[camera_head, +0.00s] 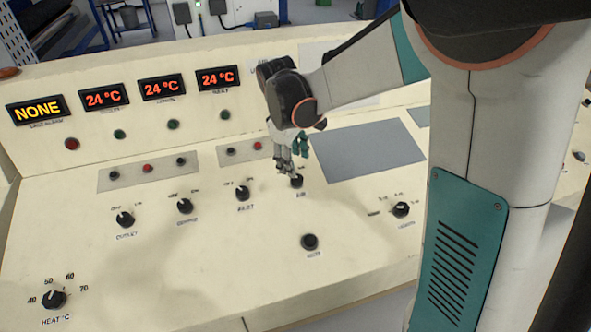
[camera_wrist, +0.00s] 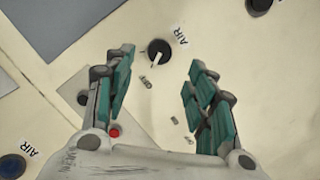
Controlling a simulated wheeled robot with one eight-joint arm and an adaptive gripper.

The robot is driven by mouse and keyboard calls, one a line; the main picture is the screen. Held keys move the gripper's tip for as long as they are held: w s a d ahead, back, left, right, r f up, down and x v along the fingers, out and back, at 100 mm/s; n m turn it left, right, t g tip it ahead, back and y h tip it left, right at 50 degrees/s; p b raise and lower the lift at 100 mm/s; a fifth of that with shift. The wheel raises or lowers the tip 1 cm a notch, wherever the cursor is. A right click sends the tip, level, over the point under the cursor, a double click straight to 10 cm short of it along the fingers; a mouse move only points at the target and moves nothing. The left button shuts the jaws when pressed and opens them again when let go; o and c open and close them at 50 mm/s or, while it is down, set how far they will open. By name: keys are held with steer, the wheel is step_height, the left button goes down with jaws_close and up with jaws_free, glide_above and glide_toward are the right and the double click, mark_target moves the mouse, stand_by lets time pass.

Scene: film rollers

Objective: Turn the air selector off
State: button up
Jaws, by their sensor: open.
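The air selector (camera_head: 297,181) is a small black knob on the sloped cream console, with a label below it, just under my gripper. In the wrist view the air selector (camera_wrist: 159,49) shows from above with a white pointer mark on it and an AIR label beside it. The pointer mark lies toward the lower side of the knob in that view. My gripper (camera_head: 287,168) points down at the knob. In the wrist view the two green-padded fingers of my gripper (camera_wrist: 161,62) are spread, with the knob between and beyond their tips. No contact is visible.
The pilot knob (camera_head: 242,193) stands left of the air selector. A black button (camera_head: 310,242) lies in front, and another knob (camera_head: 401,209) is to the right. A small indicator panel (camera_head: 245,151) and a flat grey panel (camera_head: 366,151) are behind. Temperature displays (camera_head: 162,87) line the back.

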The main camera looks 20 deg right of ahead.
steer(key=shift+s+a+r, duration=0.1)
steer(key=shift+a+r, duration=0.1)
steer(key=shift+r, duration=0.95)
steer(key=shift+s+a+r, duration=0.1)
steer(key=shift+a+r, duration=0.05)
steer(key=shift+r, duration=0.95)
steer(key=s+d+r+m+t+y, duration=0.1)
steer(key=s+r+m+t, duration=0.1)
steer(key=s, duration=0.9)
steer(key=s+d+r+m+t, duration=0.1)
steer(key=s+r+m+t, duration=0.2)
steer(key=s+m, duration=0.3)
steer(key=shift+s+m+t+y, duration=0.35)
steer(key=shift+s+t, duration=0.35)
steer(key=shift+s, duration=1.7)
steer(key=shift+c, duration=0.2)
